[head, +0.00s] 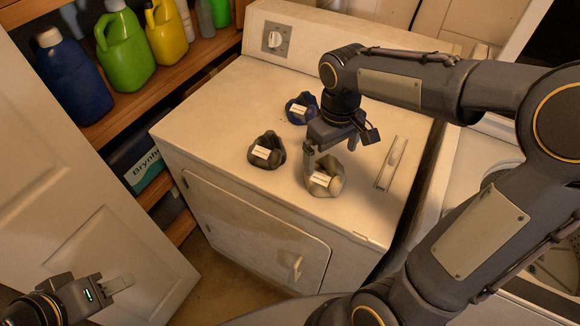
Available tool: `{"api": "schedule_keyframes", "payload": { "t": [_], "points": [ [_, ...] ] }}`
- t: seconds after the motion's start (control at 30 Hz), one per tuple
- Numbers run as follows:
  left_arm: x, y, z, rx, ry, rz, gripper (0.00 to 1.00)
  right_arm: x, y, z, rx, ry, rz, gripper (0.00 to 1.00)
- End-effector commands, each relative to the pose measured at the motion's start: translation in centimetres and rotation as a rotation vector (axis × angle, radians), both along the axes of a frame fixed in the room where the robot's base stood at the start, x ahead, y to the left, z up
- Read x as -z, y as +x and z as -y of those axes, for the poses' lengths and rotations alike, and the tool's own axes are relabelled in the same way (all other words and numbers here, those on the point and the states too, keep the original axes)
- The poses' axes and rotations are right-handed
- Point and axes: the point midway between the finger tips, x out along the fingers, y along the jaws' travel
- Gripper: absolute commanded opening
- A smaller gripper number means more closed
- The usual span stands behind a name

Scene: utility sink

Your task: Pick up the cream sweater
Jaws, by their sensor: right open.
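The cream sweater (325,184) is a small bundled garment with a white label. It lies on top of the white dryer (215,112), near its front edge. My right gripper (318,165) points down right over the sweater, with its jaws open. Its fingers partly overlap the sweater in this view, and I cannot tell whether they touch it. My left gripper (122,284) is low at the lower left, away from the dryer in front of the white door; its jaw opening is not clear.
A dark grey bundled garment (266,151) and a blue one (301,108) lie on the dryer beside the sweater. A flat metal strip (392,163) lies to the right. Shelves with bottles, such as a green jug (124,48), stand left. A white door (75,185) stands at the left.

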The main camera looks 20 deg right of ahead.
Motion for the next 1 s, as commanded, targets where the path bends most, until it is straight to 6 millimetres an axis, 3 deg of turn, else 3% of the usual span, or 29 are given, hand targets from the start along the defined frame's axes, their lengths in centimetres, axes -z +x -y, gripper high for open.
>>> {"api": "schedule_keyframes", "payload": {
  "t": [0.53, 0.87, 1.0],
  "points": [
    [-0.7, 0.0, 0.0, 0.000, 0.000, 0.000, 0.36, 6.8, 0.8, 0.2, 0.001, -0.001, -0.006, 1.00],
    [-0.7, 0.0, 0.0, 0.000, 0.000, 0.000, 0.36, 7.7, 0.8, 0.2, 0.000, -0.001, -0.002, 1.00],
    [-0.7, 0.0, 0.0, 0.000, 0.000, 0.000, 0.36, 7.7, 0.8, 0.2, 0.000, 0.000, -0.001, 0.83]
  ]
}}
